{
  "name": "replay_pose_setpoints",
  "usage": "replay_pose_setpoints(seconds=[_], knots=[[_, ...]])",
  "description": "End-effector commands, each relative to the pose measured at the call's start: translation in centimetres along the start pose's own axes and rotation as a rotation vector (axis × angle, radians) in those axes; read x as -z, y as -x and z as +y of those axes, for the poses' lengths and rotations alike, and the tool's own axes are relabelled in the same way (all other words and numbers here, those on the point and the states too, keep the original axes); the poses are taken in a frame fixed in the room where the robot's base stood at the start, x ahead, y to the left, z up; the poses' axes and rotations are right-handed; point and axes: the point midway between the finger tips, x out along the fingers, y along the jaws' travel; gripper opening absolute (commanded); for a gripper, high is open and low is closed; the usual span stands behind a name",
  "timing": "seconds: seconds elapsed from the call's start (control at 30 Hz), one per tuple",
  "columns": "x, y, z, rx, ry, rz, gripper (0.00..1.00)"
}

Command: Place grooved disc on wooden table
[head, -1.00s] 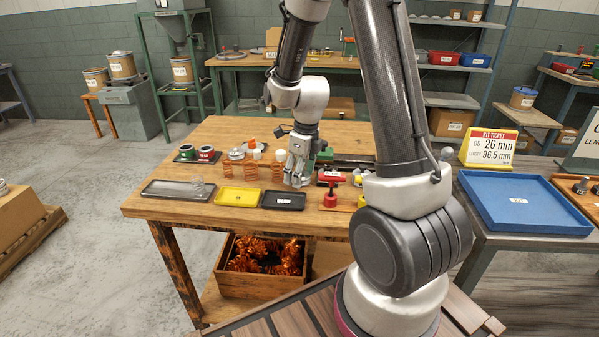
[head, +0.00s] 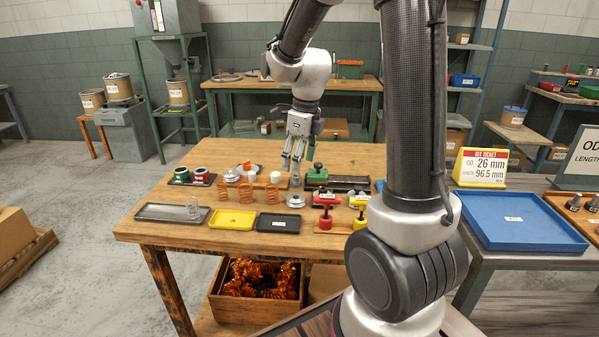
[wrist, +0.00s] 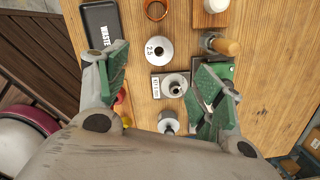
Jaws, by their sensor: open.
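A grey metal disc (head: 295,200) with a raised centre lies flat on the wooden table (head: 340,156), behind the right end of the black tray. In the wrist view the disc (wrist: 159,49) is marked 2.5 and rests on bare wood, apart from its neighbours. Its groove is too small to make out. My gripper (head: 293,165) is open and empty above the table, over the area just behind the disc. In the wrist view the fingers (wrist: 163,80) are spread wide, with the disc beyond their tips and nothing between them held.
A black waste tray (head: 278,232), a yellow tray (head: 233,228) and a grey tray (head: 160,212) line the front edge. Copper springs (head: 247,194) stand behind them.

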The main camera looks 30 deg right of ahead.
Motion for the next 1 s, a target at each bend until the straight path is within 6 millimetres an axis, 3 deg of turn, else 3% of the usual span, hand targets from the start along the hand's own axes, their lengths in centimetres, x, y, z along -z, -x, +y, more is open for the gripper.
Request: replay_pose_setpoints(seconds=[0.17,0.4,0.6,0.8,1.0], knots=[[1.0,2.4,0.9,0.019,0.182,-0.015,0.67],[5.3,8.2,4.5,0.111,0.912,-0.031,0.67],[9.9,11.5,7.8,0.206,1.580,0.015,0.67],[14.1,12.9,10.6,0.286,2.157,0.111,0.67],[16.2,13.1,11.8,0.319,2.461,0.189,0.67]])
